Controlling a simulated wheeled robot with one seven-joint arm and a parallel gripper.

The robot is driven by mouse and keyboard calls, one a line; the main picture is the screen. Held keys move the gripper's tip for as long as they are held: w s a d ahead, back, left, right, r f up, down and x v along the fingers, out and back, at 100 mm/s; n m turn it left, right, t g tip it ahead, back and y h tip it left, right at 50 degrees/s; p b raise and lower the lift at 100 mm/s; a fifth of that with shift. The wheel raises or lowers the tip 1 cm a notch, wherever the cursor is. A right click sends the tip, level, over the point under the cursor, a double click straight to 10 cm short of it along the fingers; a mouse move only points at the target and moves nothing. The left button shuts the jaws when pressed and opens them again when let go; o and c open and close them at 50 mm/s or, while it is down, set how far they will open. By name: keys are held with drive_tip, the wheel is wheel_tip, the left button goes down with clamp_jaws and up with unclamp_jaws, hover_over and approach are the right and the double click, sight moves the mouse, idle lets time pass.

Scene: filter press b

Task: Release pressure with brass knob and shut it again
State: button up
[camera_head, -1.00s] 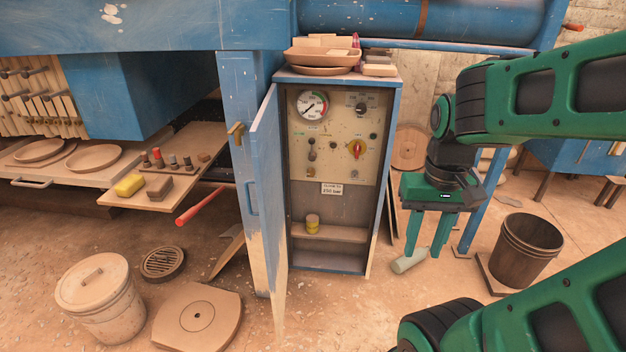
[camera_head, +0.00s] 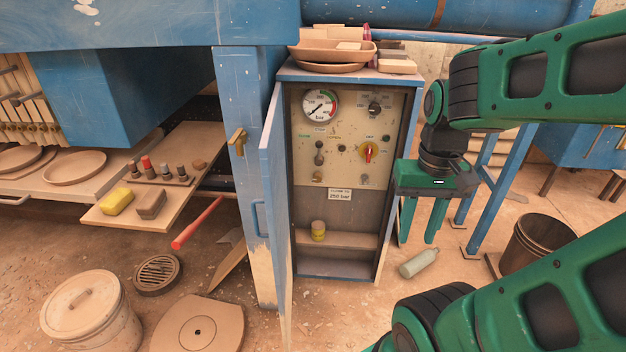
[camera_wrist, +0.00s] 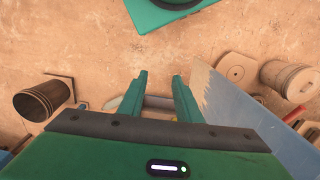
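An open blue cabinet (camera_head: 397,78) holds a beige control panel (camera_head: 342,150). A small brass knob (camera_head: 318,178) sits low on the panel's left; a similar small brass fitting (camera_head: 364,179) sits low on its right. My gripper (camera_head: 420,238) hangs fingers down just right of the cabinet in the picture, away from the panel. It is open and empty; in the wrist view its fingers (camera_wrist: 159,80) are spread above the floor.
The cabinet door (camera_head: 273,200) stands open on the left. A bottle (camera_head: 419,263) lies on the floor. A bucket (camera_head: 535,243) stands at right. A red handle (camera_head: 197,223) juts out left.

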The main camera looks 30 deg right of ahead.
drive_tip(key=shift+w+a, duration=0.15)
drive_tip(key=shift+w, duration=0.25)
drive_tip(key=shift+o, duration=2.3)
drive_tip(key=shift+s+r, duration=0.2)
drive_tip(key=shift+s, duration=0.05)
drive_tip(key=w+d+f+n+t+h, duration=0.1)
drive_tip(key=w+d+f+n+t, duration=0.15)
drive_tip(key=w, duration=0.65)
drive_tip(key=w+d+f+n+t+h, duration=0.1)
drive_tip(key=w+d+f+n, duration=0.15)
drive_tip(key=w, duration=0.65)
drive_tip(key=w+a+f+n+t, duration=0.1)
drive_tip(key=w+f+n+t, duration=0.15)
drive_tip(key=w+f, duration=0.6)
drive_tip(key=w+a+f+n+t, duration=0.2)
drive_tip(key=w+f+t, duration=0.2)
drive_tip(key=w, duration=1)
drive_tip(key=w+a+f+n+t, duration=0.1)
drive_tip(key=w+f+n+t, duration=0.25)
drive_tip(key=w+f, duration=0.6)
drive_tip(key=m+t+h, duration=0.2)
drive_tip(key=m+h, duration=0.3)
drive_tip(key=h, duration=0.3)
approach(317, 180)
drive_tip(key=x, duration=0.8)
drive_tip(key=shift+w+d, duration=0.25)
drive_tip(key=shift+w, duration=0.1)
